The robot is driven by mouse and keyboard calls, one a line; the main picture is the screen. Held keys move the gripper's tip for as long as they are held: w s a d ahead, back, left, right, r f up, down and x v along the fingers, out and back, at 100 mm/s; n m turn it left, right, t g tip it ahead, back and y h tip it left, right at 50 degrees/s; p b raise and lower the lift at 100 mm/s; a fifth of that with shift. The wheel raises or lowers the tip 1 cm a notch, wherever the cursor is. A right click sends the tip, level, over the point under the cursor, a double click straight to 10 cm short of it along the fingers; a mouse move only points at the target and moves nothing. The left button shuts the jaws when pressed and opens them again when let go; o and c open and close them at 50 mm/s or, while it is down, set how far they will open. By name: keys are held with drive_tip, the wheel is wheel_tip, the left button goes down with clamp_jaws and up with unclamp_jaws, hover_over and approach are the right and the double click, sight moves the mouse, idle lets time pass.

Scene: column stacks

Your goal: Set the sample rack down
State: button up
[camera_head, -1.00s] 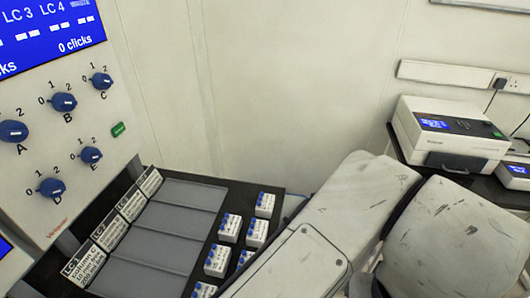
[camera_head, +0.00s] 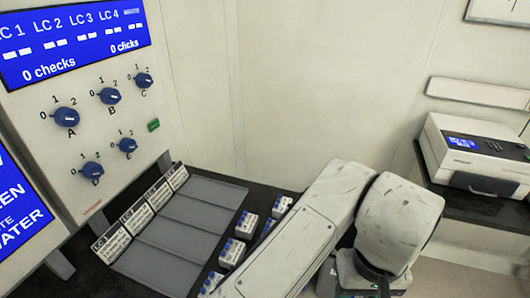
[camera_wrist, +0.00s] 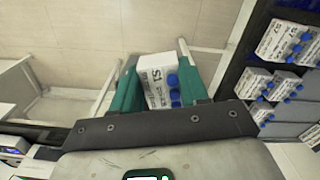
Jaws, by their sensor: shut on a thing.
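The sample rack (camera_wrist: 156,78), a white block marked S1 with blue caps along one side, sits between the teal fingers of my gripper (camera_wrist: 156,60) in the wrist view. The fingers are shut on it, one on each side. It is held over pale floor, clear of the dark bench at the right of that view. In the head view my arm's pale links cover the lower middle, and I cannot make out the held rack there.
Several similar white racks (camera_head: 246,224) stand on the black bench, beside grey sloped lanes (camera_head: 178,238) with label cards. A control panel (camera_head: 85,110) with blue knobs rises behind at left. A white instrument (camera_head: 478,155) stands on another bench at right.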

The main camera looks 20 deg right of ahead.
drive_tip(key=w+a+f+n, duration=0.3)
drive_tip(key=w+f+n, duration=0.1)
drive_tip(key=w+f, duration=0.9)
drive_tip(key=s+f, duration=0.3)
drive_tip(key=f, duration=0.8)
drive_tip(key=shift+s+d, duration=0.2)
drive_tip(key=shift+d, duration=0.15)
